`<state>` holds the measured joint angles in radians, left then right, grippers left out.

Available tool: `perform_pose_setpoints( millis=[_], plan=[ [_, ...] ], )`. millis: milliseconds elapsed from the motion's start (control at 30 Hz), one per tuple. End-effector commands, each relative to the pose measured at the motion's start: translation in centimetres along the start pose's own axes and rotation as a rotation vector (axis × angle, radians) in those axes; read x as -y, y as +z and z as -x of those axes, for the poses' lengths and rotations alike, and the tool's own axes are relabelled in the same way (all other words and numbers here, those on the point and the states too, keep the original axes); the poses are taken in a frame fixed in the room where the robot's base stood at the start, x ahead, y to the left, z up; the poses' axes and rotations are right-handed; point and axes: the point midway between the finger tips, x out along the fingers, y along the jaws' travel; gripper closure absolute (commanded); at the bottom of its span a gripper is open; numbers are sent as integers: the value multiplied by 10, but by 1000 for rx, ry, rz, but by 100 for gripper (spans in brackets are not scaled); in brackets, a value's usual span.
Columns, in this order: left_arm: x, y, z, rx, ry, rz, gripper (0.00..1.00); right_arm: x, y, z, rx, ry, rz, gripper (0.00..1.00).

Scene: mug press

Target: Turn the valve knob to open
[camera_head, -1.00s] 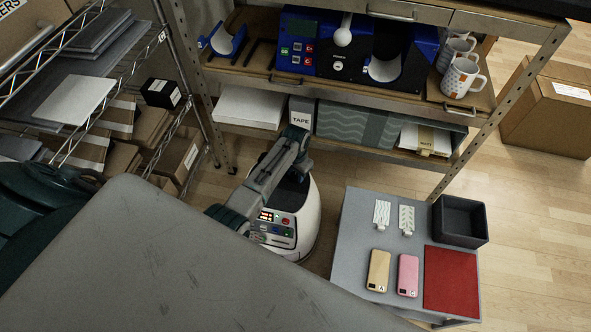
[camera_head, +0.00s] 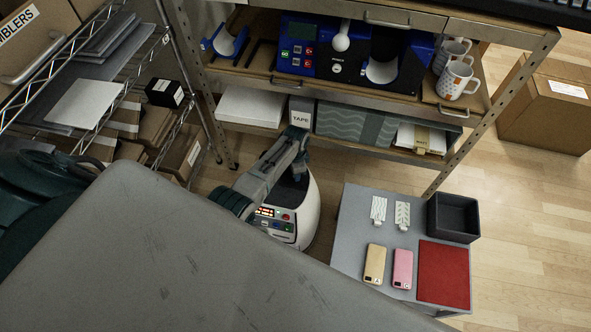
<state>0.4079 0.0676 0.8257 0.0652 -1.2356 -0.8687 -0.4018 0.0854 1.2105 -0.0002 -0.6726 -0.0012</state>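I cannot make out a valve knob for certain. A white round handle (camera_head: 341,40) stands on the blue press (camera_head: 300,45) on the upper bench shelf; I cannot tell whether it turns. A white rounded machine (camera_head: 308,205) with buttons on its panel stands on the floor under a folded grey and teal arm, which seems to be mine. No gripper fingers can be made out on it. The large scratched grey surface in front hides much of the lower left. No second gripper shows.
A grey table (camera_head: 350,230) at right holds a dark bin (camera_head: 453,217), a red mat (camera_head: 443,272), two phones and two white patterned tags. Mugs (camera_head: 458,80) stand right of the press. A wire shelf with boxes is at left.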

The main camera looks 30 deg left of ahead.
Motion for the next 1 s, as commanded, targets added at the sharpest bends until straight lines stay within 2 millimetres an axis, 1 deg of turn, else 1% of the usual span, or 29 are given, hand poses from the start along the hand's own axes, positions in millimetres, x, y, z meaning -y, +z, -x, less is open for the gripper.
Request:
perform_pose_setpoints(
  millis=[433, 467, 500, 567, 867, 967, 1000],
  plan=[
    [0, -1, 0, -2, -1, -12, 91, 0, 2, -1, 3, 0, 0, 64],
    [0, -1, 0, -2, -1, -12, 64, 0, 2, -1, 3, 0, 0, 64],
    [0, -1, 0, -2, -1, -12, 56, 0, 2, -1, 3, 0, 0, 64],
    [0, -1, 0, -2, -1, -11, 46, 0, 2, -1, 3, 0, 0, 64],
    [0, 0, 2, -1, -1, -10, 46, 0, 1, 0, 1, 0, 0, 64],
    [0, -1, 10, -2, -2, -10, 46, 0, 1, 1, -6, 0, 0, 64],
    [0, 0, 15, -2, -1, -10, 46, 0, 7, -4, -2, 0, -1, 64]
  ],
)
